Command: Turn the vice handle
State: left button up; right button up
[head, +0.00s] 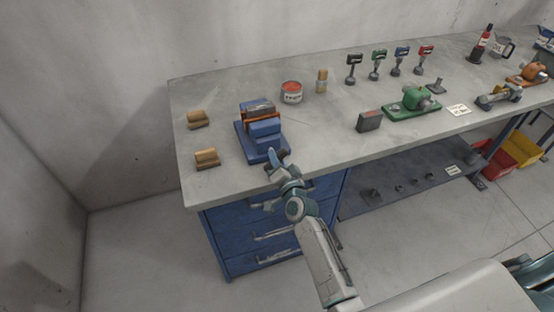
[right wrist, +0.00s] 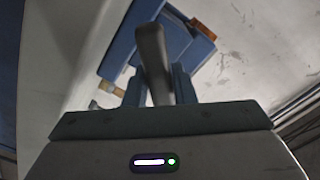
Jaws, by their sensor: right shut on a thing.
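The blue vice (head: 262,130) sits on the bench near its front left edge, with an orange-brown piece (head: 257,108) at its jaws. My right gripper (head: 278,160) is at the front of the vice, by the bench edge. In the right wrist view, its two blue fingers (right wrist: 158,88) are shut on the grey vice handle (right wrist: 152,55), a bar that stands up between them. The vice's blue body (right wrist: 190,45) shows behind the bar. The handle's lower end is hidden by the gripper.
Two wooden blocks (head: 207,158) lie left of the vice. A red-topped tin (head: 291,92) and a wooden cylinder (head: 322,80) stand behind it. A dark box (head: 369,121) and a green machine (head: 413,102) are to the right. Blue drawers (head: 265,240) are below.

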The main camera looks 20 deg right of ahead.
jog(key=o, duration=0.9)
jog(key=shift+o, duration=0.2)
jog(key=shift+s, duration=0.1)
jog(key=s+b, duration=0.2)
jog(key=s, duration=0.8)
jog(key=shift+s+d, duration=0.2)
jog(key=shift+s, duration=0.1)
